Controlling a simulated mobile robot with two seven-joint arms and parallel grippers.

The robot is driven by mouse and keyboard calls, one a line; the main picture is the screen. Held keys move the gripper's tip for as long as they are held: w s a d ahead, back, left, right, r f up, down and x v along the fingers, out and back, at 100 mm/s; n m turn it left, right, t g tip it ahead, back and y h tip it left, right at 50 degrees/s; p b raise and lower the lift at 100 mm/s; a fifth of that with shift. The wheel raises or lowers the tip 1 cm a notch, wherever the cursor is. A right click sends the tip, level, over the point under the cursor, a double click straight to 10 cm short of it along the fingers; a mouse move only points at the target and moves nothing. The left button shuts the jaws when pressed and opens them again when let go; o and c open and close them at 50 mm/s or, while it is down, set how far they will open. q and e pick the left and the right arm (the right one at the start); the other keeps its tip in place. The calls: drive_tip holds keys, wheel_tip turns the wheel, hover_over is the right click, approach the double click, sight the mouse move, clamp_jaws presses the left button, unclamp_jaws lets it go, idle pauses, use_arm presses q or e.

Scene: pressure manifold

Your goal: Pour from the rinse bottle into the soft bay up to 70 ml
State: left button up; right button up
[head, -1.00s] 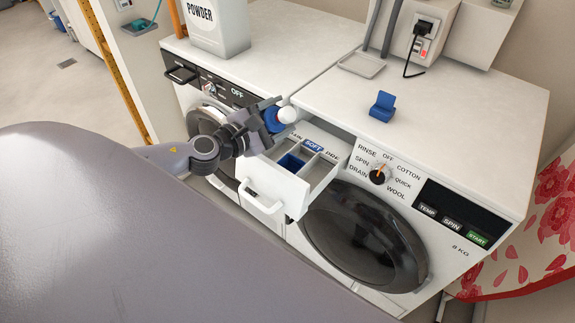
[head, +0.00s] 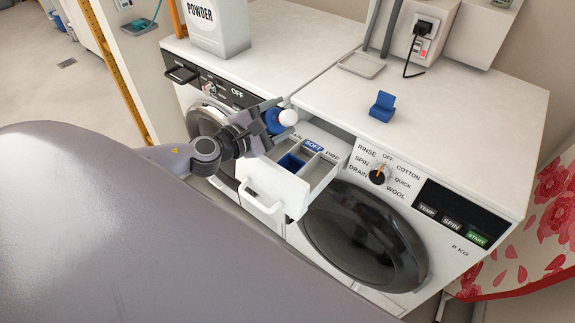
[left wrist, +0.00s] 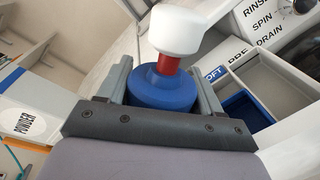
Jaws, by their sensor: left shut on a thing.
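The rinse bottle (left wrist: 160,88) is blue with a red neck and a white cap. My left gripper (head: 270,116) is shut on it, and its fingers flank the bottle in the left wrist view. My right gripper is not in view.
The drawer sticks out of the right washing machine (head: 420,110). A small blue object (head: 382,106) stands on that machine's top. A white POWDER container (head: 218,28) stands on the left machine. The right machine's top is mostly clear.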

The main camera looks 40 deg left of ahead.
use_arm(q)
drive_tip(key=shift+d+f+m+y+p, duration=0.2)
drive_tip(key=shift+m+y+p, duration=0.15)
drive_tip(key=shift+m, duration=0.55)
idle(2.0)
drive_tip(key=shift+r+m+p, duration=0.15)
drive_tip(key=shift+m+p, duration=0.5)
drive_tip(key=shift+m, duration=0.05)
idle(1.9)
drive_tip(key=shift+d+m+y+p, duration=0.25)
drive_tip(key=shift+m+p, duration=0.05)
drive_tip(key=shift+p, duration=0.4)
idle(0.4)
